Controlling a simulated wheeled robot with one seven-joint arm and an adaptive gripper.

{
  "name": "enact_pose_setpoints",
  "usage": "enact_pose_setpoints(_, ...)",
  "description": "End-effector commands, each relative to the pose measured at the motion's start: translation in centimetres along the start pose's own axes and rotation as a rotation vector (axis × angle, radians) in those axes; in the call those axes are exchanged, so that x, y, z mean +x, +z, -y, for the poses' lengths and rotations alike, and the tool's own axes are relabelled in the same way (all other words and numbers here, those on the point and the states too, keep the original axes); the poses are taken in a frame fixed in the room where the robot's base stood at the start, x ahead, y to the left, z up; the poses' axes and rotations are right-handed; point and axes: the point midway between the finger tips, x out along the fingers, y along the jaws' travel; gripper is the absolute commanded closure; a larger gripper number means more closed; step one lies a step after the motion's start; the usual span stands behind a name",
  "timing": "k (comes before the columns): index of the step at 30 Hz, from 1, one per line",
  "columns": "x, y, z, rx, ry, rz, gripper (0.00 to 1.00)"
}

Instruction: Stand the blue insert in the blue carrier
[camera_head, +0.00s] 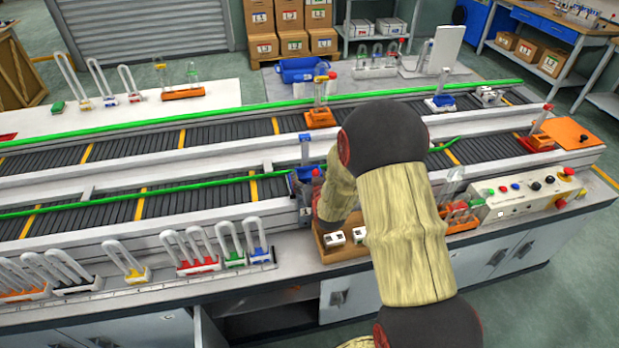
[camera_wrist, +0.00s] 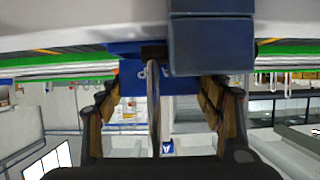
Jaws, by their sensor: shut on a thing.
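In the wrist view my gripper (camera_wrist: 160,84) has its two fingers on either side of a blue piece (camera_wrist: 130,82), seemingly the blue insert, with a thin pale upright strip in front of it. A larger dark blue block (camera_wrist: 210,42) is just beyond, overlapping this piece in the picture; I cannot tell whether they touch. In the head view my arm ends at the near conveyor, beside a dark blue thing (camera_head: 303,182), possibly the blue carrier. The fingers and their grip are mostly hidden there. Another blue-based loop (camera_head: 257,252) stands in the front rack.
Several loops with coloured bases line the front edge at left. A brown box (camera_head: 345,252) with white parts sits below my arm. A control panel (camera_head: 530,197) is at right. A blue-and-white fixture (camera_head: 440,103) and orange fixture (camera_head: 320,117) stand on the far conveyor.

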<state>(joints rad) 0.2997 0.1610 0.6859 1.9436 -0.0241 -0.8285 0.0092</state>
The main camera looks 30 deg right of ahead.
Motion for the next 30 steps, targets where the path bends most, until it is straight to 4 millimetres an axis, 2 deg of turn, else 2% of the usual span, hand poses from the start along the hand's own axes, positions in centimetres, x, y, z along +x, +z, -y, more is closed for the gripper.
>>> enact_pose_setpoints(15, 0.02, 0.48, 0.00, -0.001, 0.000, 0.006, 0.64)
enact_pose_setpoints(30, -0.21, -0.17, 0.01, -0.001, 0.000, 0.005, 0.64)
